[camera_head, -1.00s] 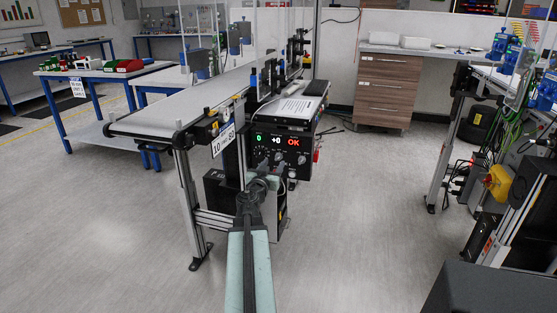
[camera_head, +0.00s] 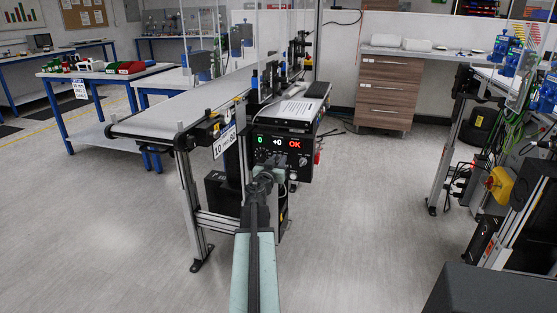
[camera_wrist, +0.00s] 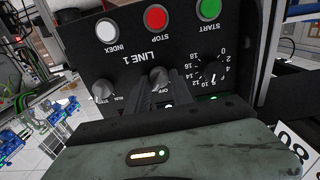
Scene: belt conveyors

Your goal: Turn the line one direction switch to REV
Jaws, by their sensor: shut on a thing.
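The line one control panel (camera_head: 282,147) is on the side of the near conveyor, its display showing 0, +0 and OK. In the wrist view the panel appears inverted, with "LINE 1" above a middle selector knob (camera_wrist: 158,76) that has an OFF mark; I take this as the direction switch. My gripper (camera_wrist: 165,92) is shut on this knob. Its fingers cover part of the knob and the other marks, so I cannot read its setting. In the head view my gripper (camera_head: 268,170) reaches the panel's lower part and hides the knob.
A second knob (camera_wrist: 103,90) and a numbered dial (camera_wrist: 211,72) flank the middle knob. White INDEX (camera_wrist: 107,31), red STOP (camera_wrist: 156,17) and green START (camera_wrist: 208,9) buttons sit above. The conveyor belt (camera_head: 170,113) extends behind. Open floor lies on both sides.

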